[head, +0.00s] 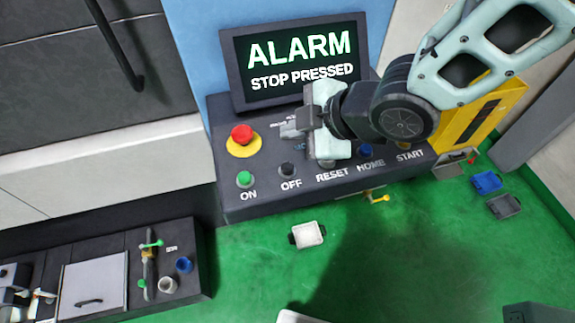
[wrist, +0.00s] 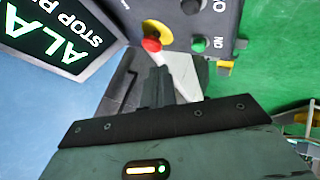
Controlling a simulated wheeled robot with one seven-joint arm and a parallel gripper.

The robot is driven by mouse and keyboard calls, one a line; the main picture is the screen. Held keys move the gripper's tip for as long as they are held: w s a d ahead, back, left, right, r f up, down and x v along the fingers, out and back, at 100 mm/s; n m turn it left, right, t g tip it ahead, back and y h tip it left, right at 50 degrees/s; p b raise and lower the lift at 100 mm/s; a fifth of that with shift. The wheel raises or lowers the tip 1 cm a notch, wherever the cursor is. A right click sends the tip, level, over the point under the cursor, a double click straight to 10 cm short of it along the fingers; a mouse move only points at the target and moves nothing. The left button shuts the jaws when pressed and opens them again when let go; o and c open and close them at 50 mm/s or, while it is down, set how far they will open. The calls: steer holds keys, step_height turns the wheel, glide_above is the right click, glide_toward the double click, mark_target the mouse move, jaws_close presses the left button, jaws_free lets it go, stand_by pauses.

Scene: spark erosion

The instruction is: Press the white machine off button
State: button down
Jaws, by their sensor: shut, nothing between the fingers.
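The OFF button (head: 287,170) is a dark knob on the sloping black console (head: 245,208), above its white OFF label. It also shows as a dark knob at the top of the wrist view (wrist: 190,7). The green ON button (head: 244,179) is to its left. The red mushroom stop button (head: 241,134) on a yellow base is above ON. My gripper (head: 287,130) is shut and empty over the console, above and behind OFF in the head view, its fingers pointing left. In the wrist view the fingertips (wrist: 158,72) appear just below the red button; I cannot tell their height.
A screen (head: 301,62) behind the console reads ALARM, STOP PRESSED. My gripper and arm hide parts of the RESET, HOME and START row. A white tray (head: 308,235) lies on the green floor in front. A yellow unit (head: 480,115) stands at the right.

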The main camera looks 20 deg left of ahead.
mark_target(292, 169)
step_height(292, 169, down, 7)
steer(key=b, duration=0.5)
steer(key=shift+f, duration=0.2)
steer(key=shift+b, duration=0.3)
stand_by(1.3)
steer(key=shift+f+b, duration=0.4)
steer(key=shift+b, duration=0.1)
steer(key=shift+f+b, duration=0.4)
stand_by(0.6)
steer(key=shift+r, duration=0.15)
steer(key=shift+r+p, duration=0.55)
steer(key=shift+r, duration=0.15)
steer(key=shift+r+p, duration=1.95)
steer(key=shift+r, duration=0.6)
